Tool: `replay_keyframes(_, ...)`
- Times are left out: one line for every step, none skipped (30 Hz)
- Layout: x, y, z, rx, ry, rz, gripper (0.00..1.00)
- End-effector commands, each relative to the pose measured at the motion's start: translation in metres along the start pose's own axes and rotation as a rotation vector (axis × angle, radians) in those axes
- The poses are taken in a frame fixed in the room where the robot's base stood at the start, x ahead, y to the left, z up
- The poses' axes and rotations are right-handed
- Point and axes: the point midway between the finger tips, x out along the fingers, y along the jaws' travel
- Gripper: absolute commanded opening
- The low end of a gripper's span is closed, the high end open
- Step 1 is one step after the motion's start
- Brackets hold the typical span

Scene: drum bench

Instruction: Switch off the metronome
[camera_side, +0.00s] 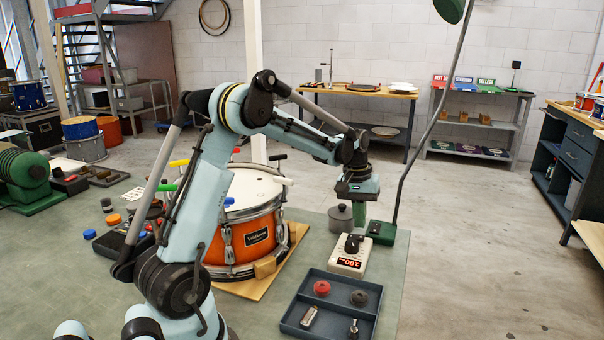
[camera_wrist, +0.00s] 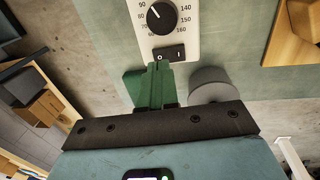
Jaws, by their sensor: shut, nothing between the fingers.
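The metronome (camera_side: 350,262) is a cream box with a black dial and a lit red number display, standing on the bench right of the orange drum. In the wrist view its face (camera_wrist: 183,37) shows the dial (camera_wrist: 162,18) and a black rocker switch (camera_wrist: 178,52) marked 0 and I. My gripper (camera_side: 359,224) has green fingers, pressed together and empty, pointing down just behind the metronome. In the wrist view the fingertips (camera_wrist: 158,66) lie at the lower edge of the switch, by the 0 end. I cannot tell whether they touch it.
A grey lidded pot (camera_side: 340,219) stands close beside my fingers, and a green lamp base (camera_side: 381,233) is on the other side, its pole rising behind. A dark tray (camera_side: 333,298) with small parts lies in front of the metronome. The orange drum (camera_side: 250,236) stands to the left.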

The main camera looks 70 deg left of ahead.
Motion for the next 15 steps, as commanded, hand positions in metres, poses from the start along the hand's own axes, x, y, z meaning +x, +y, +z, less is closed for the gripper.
replay_keyframes(0.008, 0.000, 0.000, 0.000, 0.000, 0.000, 0.00)
replay_keyframes(0.012, 0.000, 0.000, 0.000, 0.000, 0.000, 0.00)
replay_keyframes(0.016, 0.000, 0.000, 0.000, 0.000, 0.000, 0.00)
replay_keyframes(0.019, 0.000, 0.000, 0.000, 0.000, 0.000, 0.00)
replay_keyframes(0.022, 0.000, 0.000, 0.000, 0.000, 0.000, 0.00)
replay_keyframes(0.024, 0.000, 0.000, 0.000, 0.000, 0.000, 0.00)
replay_keyframes(0.026, 0.000, 0.000, 0.000, 0.000, 0.000, 0.00)
replay_keyframes(0.028, 0.000, 0.000, 0.000, 0.000, 0.000, 0.00)
replay_keyframes(0.029, 0.000, 0.000, 0.000, 0.000, 0.000, 0.00)
replay_keyframes(0.029, 0.000, 0.000, 0.000, 0.000, 0.000, 0.00)
replay_keyframes(0.030, 0.000, 0.000, 0.000, 0.000, 0.000, 0.00)
replay_keyframes(0.030, 0.000, 0.000, 0.000, 0.000, 0.000, 0.00)
replay_keyframes(0.030, 0.000, 0.000, 0.000, 0.000, 0.000, 0.00)
replay_keyframes(0.030, 0.000, 0.000, 0.000, 0.000, 0.000, 0.00)
replay_keyframes(0.030, 0.000, 0.000, 0.000, 0.000, 0.000, 0.00)
